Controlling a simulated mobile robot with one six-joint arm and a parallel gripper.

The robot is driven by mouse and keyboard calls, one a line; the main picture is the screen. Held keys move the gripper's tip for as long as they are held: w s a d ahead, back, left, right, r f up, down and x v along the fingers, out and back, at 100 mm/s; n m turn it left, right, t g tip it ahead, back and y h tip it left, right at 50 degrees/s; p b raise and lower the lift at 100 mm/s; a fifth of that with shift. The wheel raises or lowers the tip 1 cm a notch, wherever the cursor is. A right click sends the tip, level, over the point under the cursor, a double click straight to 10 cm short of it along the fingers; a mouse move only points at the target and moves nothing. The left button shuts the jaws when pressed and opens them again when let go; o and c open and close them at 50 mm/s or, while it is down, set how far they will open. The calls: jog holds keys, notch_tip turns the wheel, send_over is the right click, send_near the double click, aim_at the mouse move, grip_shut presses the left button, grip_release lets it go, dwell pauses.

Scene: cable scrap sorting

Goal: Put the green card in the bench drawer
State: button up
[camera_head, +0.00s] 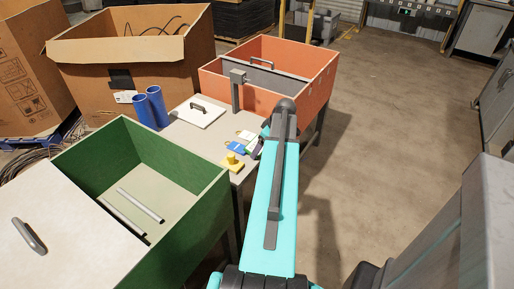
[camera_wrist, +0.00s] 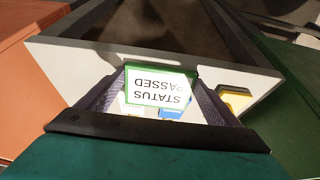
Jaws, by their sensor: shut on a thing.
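My gripper (camera_wrist: 157,96) is shut on the green card (camera_wrist: 160,74), which has a green border and white face reading "STATUS PASSED", upside down in the wrist view. The card sits between the two dark fingers, above the pale bench top (camera_head: 205,140). In the head view my gripper (camera_head: 263,143) is over the bench's near right part, partly hidden by my teal arm. A bench drawer cannot be made out in the head view. A dark area bordered by grey lies beyond the card in the wrist view; I cannot tell whether it is the drawer.
A blue card (camera_head: 237,147) and a yellow piece (camera_head: 232,163) lie on the bench. A green bin (camera_head: 190,205) stands at front left, an orange bin (camera_head: 318,88) behind. Floor at right is clear.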

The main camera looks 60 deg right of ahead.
jog(key=shift+r, duration=0.2)
jog(key=shift+r, duration=1.25)
jog(key=shift+r+b, duration=0.3)
jog(key=shift+r, duration=0.05)
jog(key=s+a+b, duration=0.3)
jog(key=s+a, duration=0.3)
jog(key=a, duration=0.2)
jog(key=shift+s+a+r, duration=0.25)
jog(key=shift+s, duration=0.05)
jog(key=s+a+b, duration=0.1)
jog(key=b, duration=0.7)
jog(key=shift+a+r+b, duration=0.1)
jog(key=shift+a+b, duration=0.1)
jog(key=shift+b, duration=0.2)
jog(key=shift+s+a+b, duration=0.15)
jog(key=shift+a+b, duration=0.05)
jog(key=shift+b, duration=0.6)
jog(key=a+b, duration=0.1)
jog(key=b, duration=0.2)
jog(key=s+a+b, duration=0.1)
jog(key=b, duration=0.3)
jog(key=shift+s+r, duration=0.2)
jog(key=shift+s, duration=0.1)
